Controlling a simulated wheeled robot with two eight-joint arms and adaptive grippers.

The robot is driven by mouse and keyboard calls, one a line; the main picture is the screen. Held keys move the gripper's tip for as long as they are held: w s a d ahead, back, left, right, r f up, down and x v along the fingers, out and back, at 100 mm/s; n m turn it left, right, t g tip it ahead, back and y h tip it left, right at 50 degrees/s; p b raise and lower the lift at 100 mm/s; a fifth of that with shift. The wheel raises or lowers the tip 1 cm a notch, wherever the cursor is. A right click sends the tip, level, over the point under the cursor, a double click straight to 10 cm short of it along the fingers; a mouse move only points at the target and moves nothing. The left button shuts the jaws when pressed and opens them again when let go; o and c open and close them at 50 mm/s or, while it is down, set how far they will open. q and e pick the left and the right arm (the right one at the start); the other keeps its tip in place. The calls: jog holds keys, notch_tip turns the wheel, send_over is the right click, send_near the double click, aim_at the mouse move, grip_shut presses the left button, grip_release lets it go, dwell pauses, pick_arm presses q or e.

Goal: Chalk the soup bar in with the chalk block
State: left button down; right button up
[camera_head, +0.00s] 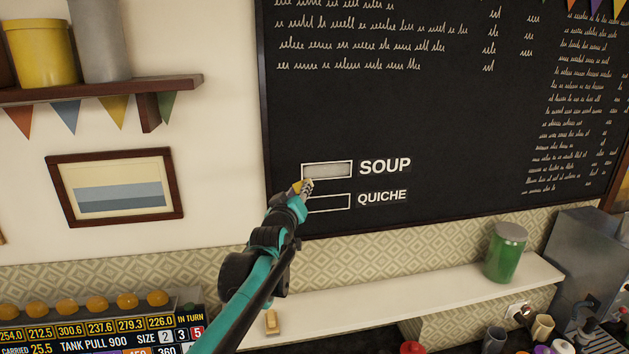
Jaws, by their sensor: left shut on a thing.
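The soup bar (327,170) is a white-outlined box on the blackboard, left of the word SOUP. Its inside looks filled with a pale grey chalk tone. Below it is the quiche bar (332,202), whose inside is dark and whose left end is partly behind my arm. My left gripper (304,188) is at the lower left corner of the soup bar, shut on a small pale thing that is mostly hidden by the fingers, seemingly the chalk block. I cannot tell whether it touches the board. My right gripper is not in view.
A white ledge (370,300) runs below the board, with a green jar (506,252) at its right and a small tan block (272,322) near my arm. A framed picture (115,198) and a wooden shelf (175,86) are on the wall at left. Cups stand lower right.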

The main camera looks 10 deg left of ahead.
pick_arm(q)
jog(key=shift+w+a, duration=0.25)
jog(key=shift+w, duration=0.4)
jog(key=shift+w+a, duration=0.35)
jog(key=shift+w, duration=0.5)
jog(key=shift+w+a, duration=0.3)
jog(key=shift+w, duration=0.55)
jog(key=shift+w+a, duration=0.35)
jog(key=shift+w, duration=0.5)
jog(key=shift+w+a, duration=0.25)
jog(key=shift+w, duration=0.25)
